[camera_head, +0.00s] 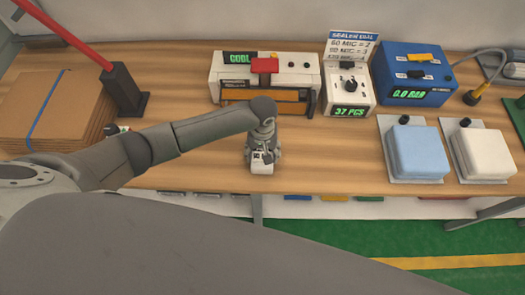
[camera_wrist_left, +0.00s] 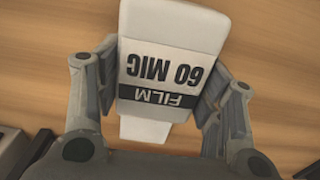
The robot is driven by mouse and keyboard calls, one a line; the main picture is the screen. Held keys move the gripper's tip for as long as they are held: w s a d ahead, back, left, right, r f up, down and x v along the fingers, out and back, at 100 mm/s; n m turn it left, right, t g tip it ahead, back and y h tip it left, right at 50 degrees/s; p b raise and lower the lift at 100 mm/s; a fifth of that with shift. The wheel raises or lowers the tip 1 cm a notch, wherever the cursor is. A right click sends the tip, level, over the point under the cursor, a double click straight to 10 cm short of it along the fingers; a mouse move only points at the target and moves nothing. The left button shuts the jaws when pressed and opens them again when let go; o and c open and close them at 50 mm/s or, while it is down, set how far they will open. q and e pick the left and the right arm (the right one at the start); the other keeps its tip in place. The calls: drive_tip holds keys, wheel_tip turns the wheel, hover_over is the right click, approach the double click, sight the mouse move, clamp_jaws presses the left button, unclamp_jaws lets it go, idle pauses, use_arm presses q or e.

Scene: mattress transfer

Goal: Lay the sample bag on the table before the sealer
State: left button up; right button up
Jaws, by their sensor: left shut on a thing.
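My left gripper (camera_head: 262,158) is over the wooden table (camera_head: 200,180), in front of the sealer (camera_head: 262,78). It is shut on the sample bag (camera_head: 262,169), a small white piece with a printed label. In the left wrist view the bag (camera_wrist_left: 172,35) lies between the two fingers (camera_wrist_left: 150,95), and its label reads "FILM 60 MIC" upside down. Whether the bag touches the table cannot be told. The sealer has a red part on top, an orange front strip and a green "COOL" display. My right gripper is not in view.
A dial unit (camera_head: 348,85) reading "37 PCS" and a blue box (camera_head: 412,75) reading "0.0 BAR" stand right of the sealer. Blue (camera_head: 415,152) and white (camera_head: 484,152) pads lie at the right. Flat cardboard (camera_head: 50,105) and a black post (camera_head: 123,90) with a red bar stand left.

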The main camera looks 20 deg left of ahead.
use_arm(q)
drive_tip(key=shift+f, duration=0.2)
drive_tip(key=shift+f, duration=0.5)
drive_tip(key=o, duration=1.2)
drive_tip(key=shift+c, duration=0.2)
wheel_tip(320, 180, up, 12)
